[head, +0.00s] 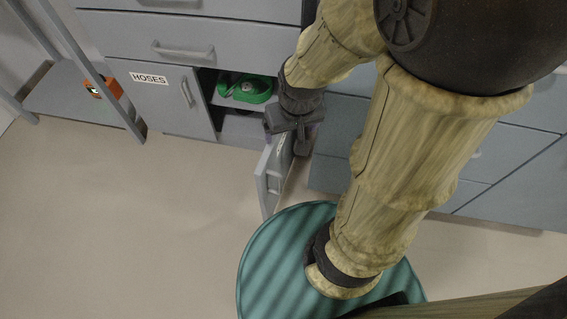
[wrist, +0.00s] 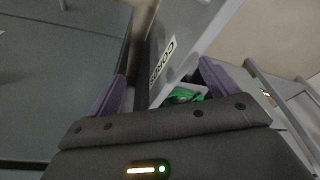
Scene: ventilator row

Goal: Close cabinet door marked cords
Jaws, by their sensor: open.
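The cabinet door marked cords (head: 270,180) stands swung out, open, from the grey cabinet in the head view. Its CORDS label (wrist: 162,60) shows in the wrist view. My gripper (head: 292,140) is at the door's upper part, open, and hides some of it. In the wrist view the purple fingers of my gripper (wrist: 160,85) are spread, with the door running between them. I cannot tell whether a finger touches the door. The open compartment (head: 235,118) holds a green coiled item (head: 246,88), which also shows in the wrist view (wrist: 183,95).
The door marked hoses (head: 158,98) is shut, left of the opening. A drawer (head: 185,45) sits above it. A teal round stool (head: 285,265) stands close in front of the open door. A shelf rack (head: 70,92) with an orange item (head: 103,88) is at left. The left floor is clear.

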